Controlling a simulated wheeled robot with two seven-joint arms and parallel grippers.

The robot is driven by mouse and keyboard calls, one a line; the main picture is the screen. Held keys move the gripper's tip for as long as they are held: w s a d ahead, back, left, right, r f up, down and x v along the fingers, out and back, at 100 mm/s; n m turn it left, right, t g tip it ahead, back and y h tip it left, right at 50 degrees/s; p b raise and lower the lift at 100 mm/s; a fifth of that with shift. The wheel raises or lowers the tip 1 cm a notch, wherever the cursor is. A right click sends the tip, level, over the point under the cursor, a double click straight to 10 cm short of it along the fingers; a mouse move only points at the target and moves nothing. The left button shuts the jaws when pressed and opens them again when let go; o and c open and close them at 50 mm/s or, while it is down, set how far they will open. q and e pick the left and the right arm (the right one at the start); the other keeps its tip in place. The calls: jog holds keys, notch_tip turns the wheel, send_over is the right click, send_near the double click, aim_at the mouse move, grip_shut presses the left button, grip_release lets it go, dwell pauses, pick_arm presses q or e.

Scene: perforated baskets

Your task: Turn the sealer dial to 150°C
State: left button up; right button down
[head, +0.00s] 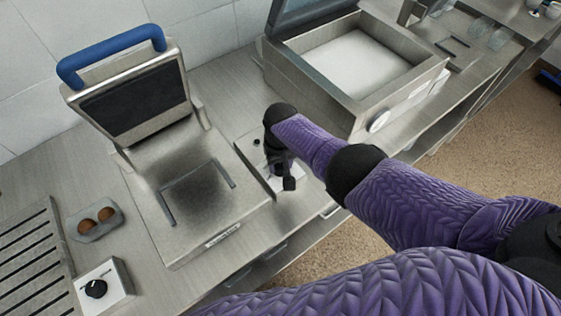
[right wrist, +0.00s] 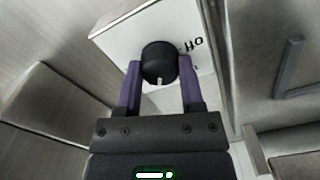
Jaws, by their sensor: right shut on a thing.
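A black round dial (right wrist: 159,60) sits on a white panel (right wrist: 125,30) with the lettering "off" beside it. A short white mark on the dial points down toward my gripper in the right wrist view. My right gripper (right wrist: 159,66) has its two purple fingers closed on opposite sides of the dial. In the head view my right gripper (head: 287,182) reaches down to a small white control box (head: 296,172) beside the steel machine with the blue handle (head: 112,52). The gripper hides the dial there. No 150°C marking is legible. My left gripper is out of view.
A second white box (head: 117,277) with a black knob stands at the lower left, near a tray (head: 88,234) holding two brown round items and a slatted rack (head: 30,262). A large open steel basin (head: 425,68) stands at right.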

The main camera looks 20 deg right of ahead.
aim_at(280, 165)
jog(key=shift+w, duration=0.1)
jog(key=c, duration=0.6)
grip_release()
jog(key=o, duration=0.4)
notch_tip(280, 165, up, 10)
jog(key=p, duration=0.6)
jog(key=shift+p, duration=0.3)
